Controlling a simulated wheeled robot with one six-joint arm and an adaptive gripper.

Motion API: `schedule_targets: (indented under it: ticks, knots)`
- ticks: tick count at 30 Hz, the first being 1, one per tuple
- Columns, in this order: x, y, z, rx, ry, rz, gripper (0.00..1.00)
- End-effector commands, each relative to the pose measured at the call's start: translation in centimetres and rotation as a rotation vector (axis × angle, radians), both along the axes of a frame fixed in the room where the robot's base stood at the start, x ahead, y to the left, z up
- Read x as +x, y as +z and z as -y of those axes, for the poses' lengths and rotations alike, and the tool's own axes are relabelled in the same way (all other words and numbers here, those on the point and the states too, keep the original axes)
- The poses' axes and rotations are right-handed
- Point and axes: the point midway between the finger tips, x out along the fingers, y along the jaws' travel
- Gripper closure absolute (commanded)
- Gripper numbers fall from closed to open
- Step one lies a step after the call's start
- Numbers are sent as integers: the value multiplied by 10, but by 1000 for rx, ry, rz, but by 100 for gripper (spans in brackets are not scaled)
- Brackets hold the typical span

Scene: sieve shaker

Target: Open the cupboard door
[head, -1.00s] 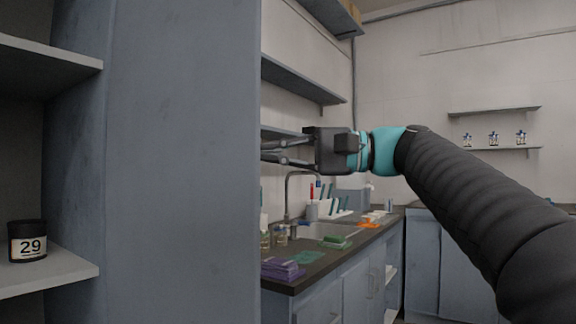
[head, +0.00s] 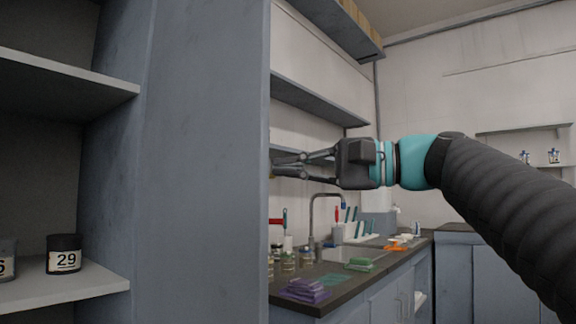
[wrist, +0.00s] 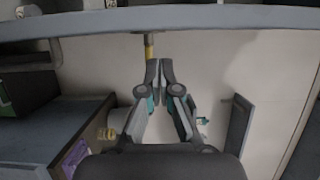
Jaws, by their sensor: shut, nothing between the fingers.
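A tall blue-grey panel (head: 205,160), which looks like the cupboard door, stands swung out beside the open shelves in the head view. In the wrist view it seems to be the long grey edge (wrist: 230,17) across the top, with a yellow bar (wrist: 149,46), probably its handle, sticking out below. My gripper (head: 278,169) is at the panel's right edge, on its far side. Its fingers (wrist: 160,70) are shut and empty, just to the right of the yellow bar. I cannot tell if they touch it or the panel.
Left of the panel, a shelf (head: 90,286) holds a dark jar marked 29 (head: 64,256). To the right, a counter (head: 340,290) carries a tap (head: 312,215), purple packs (head: 304,289) and several small items. Wall shelves (head: 320,100) hang behind my gripper.

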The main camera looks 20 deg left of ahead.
Motion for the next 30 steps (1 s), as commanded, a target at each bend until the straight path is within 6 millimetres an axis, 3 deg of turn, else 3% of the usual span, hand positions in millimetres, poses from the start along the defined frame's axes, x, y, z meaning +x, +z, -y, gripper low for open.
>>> schedule_targets:
  ticks: [6, 18, 24, 30]
  knots:
    - [24, 3, 16, 0, -8, -2, 100]
    - [14, 0, 85, 0, 2, 0, 100]
    - [13, 0, 103, 0, 3, 0, 100]
    - [12, 0, 108, 0, 4, 0, 100]
